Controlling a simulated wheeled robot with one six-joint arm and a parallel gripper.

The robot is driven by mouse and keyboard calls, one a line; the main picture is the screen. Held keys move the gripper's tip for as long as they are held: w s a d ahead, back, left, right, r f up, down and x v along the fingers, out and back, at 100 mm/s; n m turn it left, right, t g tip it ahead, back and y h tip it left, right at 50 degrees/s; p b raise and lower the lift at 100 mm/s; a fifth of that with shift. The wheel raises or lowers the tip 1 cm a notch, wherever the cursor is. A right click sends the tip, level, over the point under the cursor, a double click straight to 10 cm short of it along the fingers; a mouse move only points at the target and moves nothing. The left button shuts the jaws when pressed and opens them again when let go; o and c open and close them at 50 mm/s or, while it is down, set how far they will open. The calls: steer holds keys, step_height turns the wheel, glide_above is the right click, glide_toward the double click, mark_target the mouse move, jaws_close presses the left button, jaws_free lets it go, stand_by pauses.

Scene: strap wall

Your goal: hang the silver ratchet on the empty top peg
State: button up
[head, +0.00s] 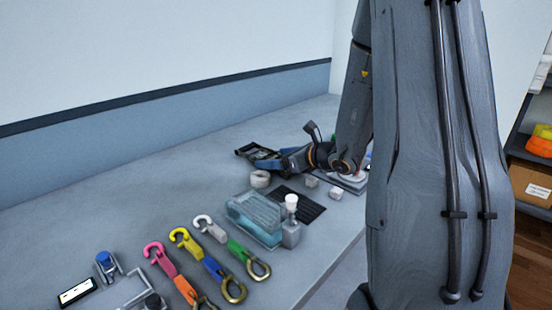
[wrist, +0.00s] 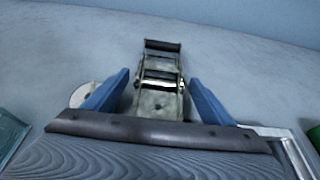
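The silver ratchet (wrist: 158,98) lies on the grey table, with a dark handle bar at its far end. It is between the two blue fingers of my gripper (wrist: 160,88), with a narrow gap showing on each side. My gripper is open. In the head view the ratchet (head: 250,151) shows as a dark shape just beyond the blue fingers of my gripper (head: 258,160), which is low over the table. My arm hides part of the table there. No peg shows in either view.
A white roll (head: 260,179) sits close beside my gripper. A clear box (head: 255,215), a black mat (head: 305,204) and small pale blocks (head: 336,193) are nearer. Several coloured straps with hooks (head: 188,240) lie front left. The table behind the ratchet is clear up to the wall.

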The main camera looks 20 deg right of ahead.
stand_by(0.5)
steer(key=v, duration=0.7)
steer(key=shift+s+d+f+b, duration=0.1)
steer(key=shift+s+d+b, duration=0.2)
steer(key=shift+s+d, duration=0.1)
